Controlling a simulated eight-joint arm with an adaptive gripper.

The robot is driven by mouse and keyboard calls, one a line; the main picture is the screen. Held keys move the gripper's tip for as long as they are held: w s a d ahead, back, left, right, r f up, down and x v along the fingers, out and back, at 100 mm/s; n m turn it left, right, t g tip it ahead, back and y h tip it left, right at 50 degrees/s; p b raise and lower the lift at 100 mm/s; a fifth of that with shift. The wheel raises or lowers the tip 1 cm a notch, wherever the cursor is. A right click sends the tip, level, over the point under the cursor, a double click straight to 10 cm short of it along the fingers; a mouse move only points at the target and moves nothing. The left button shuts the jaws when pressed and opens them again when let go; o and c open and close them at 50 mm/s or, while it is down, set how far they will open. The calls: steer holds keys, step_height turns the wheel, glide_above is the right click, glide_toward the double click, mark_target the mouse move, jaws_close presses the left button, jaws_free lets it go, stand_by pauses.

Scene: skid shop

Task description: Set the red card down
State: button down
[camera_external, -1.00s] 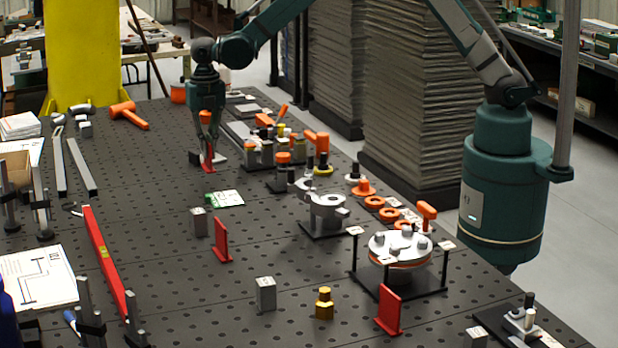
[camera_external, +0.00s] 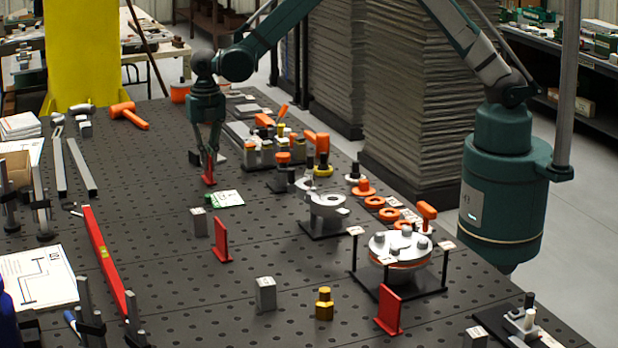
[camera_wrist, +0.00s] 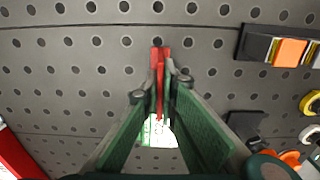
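In the wrist view the red card (camera_wrist: 160,65) shows as a thin edge between the fingertips. My gripper (camera_external: 209,153) points down over it, and in the wrist view my gripper (camera_wrist: 160,82) has its fingers closed on both sides of the card. The card's lower end is at or very near the table top; I cannot tell if it touches. Two similar red cards stand nearer, one mid-table (camera_external: 222,240) and one at the front (camera_external: 389,311).
A white-and-green card (camera_external: 228,198) lies just in front of the held card. A grey block (camera_external: 198,222) stands nearer. Clamps and orange-topped fixtures (camera_external: 283,158) line the right side. A long red level (camera_external: 103,260) lies at left. The table between is mostly clear.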

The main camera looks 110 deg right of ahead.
steer(key=shift+f, duration=0.1)
steer(key=c, duration=3.1)
jaws_free()
steer(key=shift+f, duration=0.1)
steer(key=o, duration=0.4)
steer(key=shift+r, duration=0.2)
step_height(320, 180, up, 12)
steer(key=shift+r, duration=0.1)
